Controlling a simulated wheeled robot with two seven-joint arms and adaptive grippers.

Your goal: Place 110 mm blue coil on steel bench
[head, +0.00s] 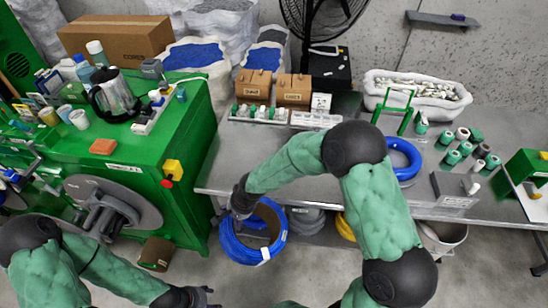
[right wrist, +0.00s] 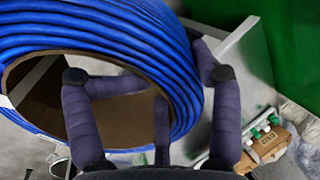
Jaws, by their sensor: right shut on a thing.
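A large blue coil (head: 238,248) with a small white tag hangs in front of the left end of the steel bench (head: 232,165), below its top in the head view. My right gripper (head: 243,205) is shut on the coil's upper left part. In the right wrist view, the blue coil (right wrist: 110,35) fills the upper left, with my right gripper's fingers (right wrist: 165,100) on both sides of its ring, some inside the hole. My left gripper (head: 203,297) is low at the picture's bottom, away from the coil; its finger opening is unclear.
Another blue coil (head: 402,160) lies on the bench top, partly behind my right arm. Grey (head: 305,219) and yellow (head: 345,228) coils sit under the bench. Small boxes (head: 293,90) and a white tray (head: 316,119) line the back. The green machine (head: 130,160) stands left of the bench.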

